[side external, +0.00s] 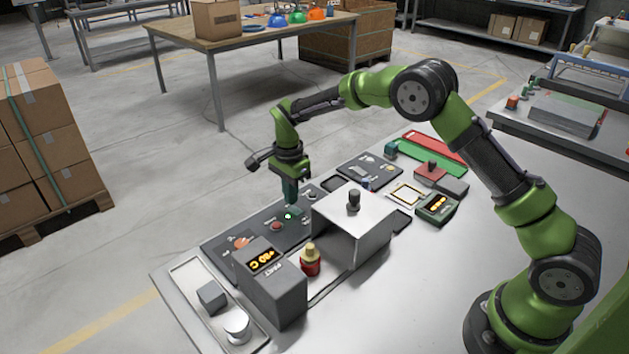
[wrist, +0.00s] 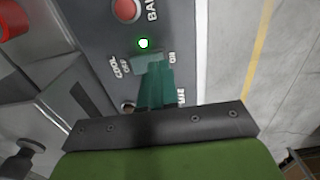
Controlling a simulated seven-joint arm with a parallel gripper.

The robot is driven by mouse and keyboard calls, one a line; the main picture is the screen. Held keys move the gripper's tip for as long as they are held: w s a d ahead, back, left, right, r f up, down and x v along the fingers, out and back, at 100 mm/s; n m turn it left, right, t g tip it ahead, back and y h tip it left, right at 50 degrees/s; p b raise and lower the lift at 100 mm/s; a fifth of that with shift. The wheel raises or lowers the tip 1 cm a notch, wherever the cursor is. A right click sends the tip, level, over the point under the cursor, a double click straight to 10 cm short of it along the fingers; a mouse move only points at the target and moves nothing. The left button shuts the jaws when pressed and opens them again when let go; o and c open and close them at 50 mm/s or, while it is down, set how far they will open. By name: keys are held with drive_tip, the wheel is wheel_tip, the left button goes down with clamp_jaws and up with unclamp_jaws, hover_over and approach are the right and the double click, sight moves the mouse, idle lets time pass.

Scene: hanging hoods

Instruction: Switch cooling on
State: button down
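The dark control panel (side external: 222,240) lies along the far edge of the bench. In the wrist view its printed words "COOL OFF" (wrist: 121,66) and "ON" (wrist: 172,57) flank the spot where my fingertips are. My gripper (side external: 290,203) points down at the panel; its teal fingers also show in the wrist view (wrist: 153,72). The fingers look closed together, with nothing seen held. They cover the cooling switch, so its position is hidden. A small lamp (wrist: 143,43) beside the fingertips glows green; it also shows in the side view (side external: 288,216).
A red button (side external: 277,226) sits close to the lamp. A grey box (side external: 272,288) with an orange display reading about +80 C stands on the near left. A red and yellow piece (side external: 310,262) and a metal hood with a dark knob (side external: 352,208) stand in front of the panel.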

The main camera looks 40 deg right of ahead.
drive_tip(key=shift+r, duration=2.75)
drive_tip(key=s+n, duration=0.1)
drive_tip(key=s+f+n, duration=0.1)
drive_tip(key=n, duration=0.1)
drive_tip(key=s+d+r+n+t+y, duration=0.1)
drive_tip(key=s+r+n+t, duration=0.2)
drive_tip(key=s, duration=1.1)
drive_tip(key=s+r+n+t+y, duration=0.1)
drive_tip(key=s+r+n+t, duration=0.3)
drive_tip(key=s+r+n, duration=0.4)
drive_tip(key=s+v, duration=0.1)
drive_tip(key=v, duration=0.7)
drive_tip(key=shift+a+f, duration=0.3)
drive_tip(key=shift+f, duration=0.1)
